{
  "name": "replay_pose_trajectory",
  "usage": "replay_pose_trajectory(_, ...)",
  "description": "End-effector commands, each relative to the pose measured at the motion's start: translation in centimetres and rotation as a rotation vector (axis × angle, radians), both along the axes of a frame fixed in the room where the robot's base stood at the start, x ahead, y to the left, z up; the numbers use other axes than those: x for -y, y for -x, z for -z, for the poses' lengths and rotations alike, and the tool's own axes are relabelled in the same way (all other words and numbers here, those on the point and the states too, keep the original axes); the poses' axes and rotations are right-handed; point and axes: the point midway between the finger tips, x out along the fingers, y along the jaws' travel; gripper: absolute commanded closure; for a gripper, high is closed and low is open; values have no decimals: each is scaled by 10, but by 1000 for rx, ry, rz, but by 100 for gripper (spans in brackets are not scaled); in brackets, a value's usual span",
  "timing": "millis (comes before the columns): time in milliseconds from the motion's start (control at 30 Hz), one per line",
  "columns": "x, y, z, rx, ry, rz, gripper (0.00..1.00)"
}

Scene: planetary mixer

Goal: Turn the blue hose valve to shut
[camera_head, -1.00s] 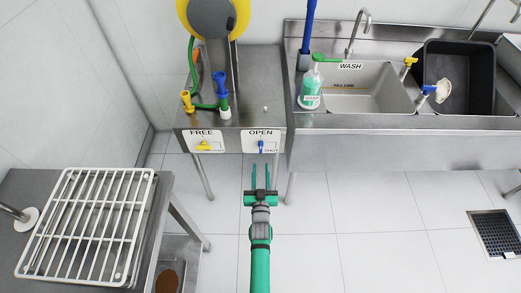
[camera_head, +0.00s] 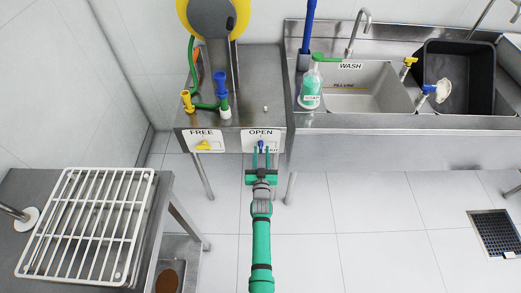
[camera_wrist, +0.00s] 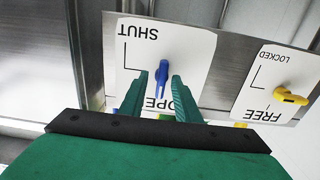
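The blue hose valve (camera_head: 261,145) sits on a white plate marked OPEN and SHUT on the front of the steel stand. In the wrist view the picture is upside down, and the blue lever (camera_wrist: 161,80) points toward the word OPEN. My gripper (camera_head: 261,152) is in front of this plate with green fingers open. In the wrist view its fingertips (camera_wrist: 159,75) lie on either side of the lever, with a gap visible on both sides. I cannot tell whether the fingers reach past the lever in depth.
A yellow lever (camera_head: 204,146) on the FREE/LOCKED plate is to the left. A wire rack (camera_head: 88,225) lies on a bench at left. The sink (camera_head: 365,95) with a soap bottle (camera_head: 310,88) is at right. The tiled floor (camera_head: 370,220) is open.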

Motion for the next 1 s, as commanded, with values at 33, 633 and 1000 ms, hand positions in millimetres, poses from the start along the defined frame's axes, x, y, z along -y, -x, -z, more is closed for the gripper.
replay_pose_trajectory(33,-1,0,0,0,0,-1,70)
replay_pose_trajectory(633,-4,0,0,0,-108,-5,100)
replay_pose_trajectory(1000,-4,-1,-1,1,-402,-5,100)
